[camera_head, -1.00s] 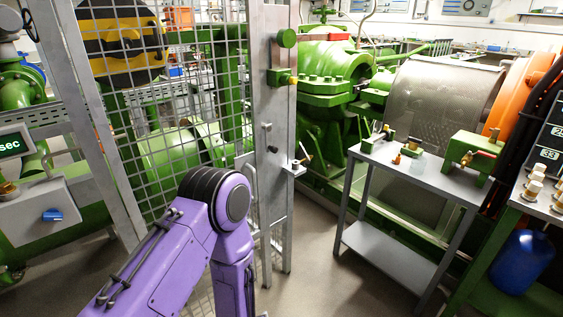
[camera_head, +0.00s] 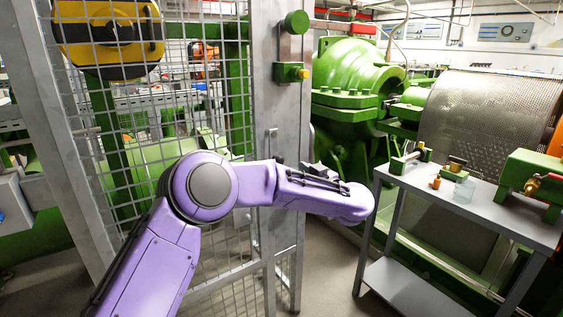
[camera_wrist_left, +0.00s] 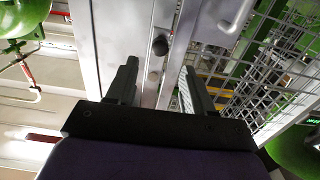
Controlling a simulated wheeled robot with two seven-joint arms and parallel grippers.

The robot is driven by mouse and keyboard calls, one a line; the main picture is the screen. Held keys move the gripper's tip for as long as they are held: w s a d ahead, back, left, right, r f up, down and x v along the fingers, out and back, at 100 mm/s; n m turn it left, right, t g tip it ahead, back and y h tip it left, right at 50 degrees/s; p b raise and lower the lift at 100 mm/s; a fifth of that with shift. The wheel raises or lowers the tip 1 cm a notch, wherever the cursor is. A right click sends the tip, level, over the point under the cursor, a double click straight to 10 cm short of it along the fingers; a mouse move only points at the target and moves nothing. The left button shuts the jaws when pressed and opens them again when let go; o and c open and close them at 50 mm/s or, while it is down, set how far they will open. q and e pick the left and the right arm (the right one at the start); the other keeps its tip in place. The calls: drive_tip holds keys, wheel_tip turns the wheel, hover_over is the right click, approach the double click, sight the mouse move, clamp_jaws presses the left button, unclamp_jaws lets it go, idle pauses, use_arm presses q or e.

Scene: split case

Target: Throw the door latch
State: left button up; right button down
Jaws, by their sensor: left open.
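The grey mesh door (camera_head: 240,90) and its metal post (camera_head: 283,110) stand in the middle of the head view. My left arm reaches across the post and hides its lower part. I cannot clearly make out the latch in the head view. In the left wrist view my left gripper (camera_wrist_left: 160,75) is open and empty, its dark fingers pointing towards the post. A dark round knob (camera_wrist_left: 160,45) on the metal shows between and beyond the fingertips. I cannot tell whether it belongs to the latch. A pale bent handle (camera_wrist_left: 236,14) is up and to the right. My right gripper is out of view.
A grey bench (camera_head: 465,200) with small fittings stands right of the post, close to my arm. A green box with a brass part (camera_head: 290,72) and a green round knob (camera_head: 296,22) are high on the post. Green machinery (camera_head: 350,75) stands behind.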

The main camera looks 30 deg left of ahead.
sight(281, 162)
use_arm(q)
drive_tip(key=x, duration=0.9)
drive_tip(key=shift+w+a+f, duration=0.1)
drive_tip(key=shift+a+f, duration=0.05)
drive_tip(key=shift+f, duration=0.05)
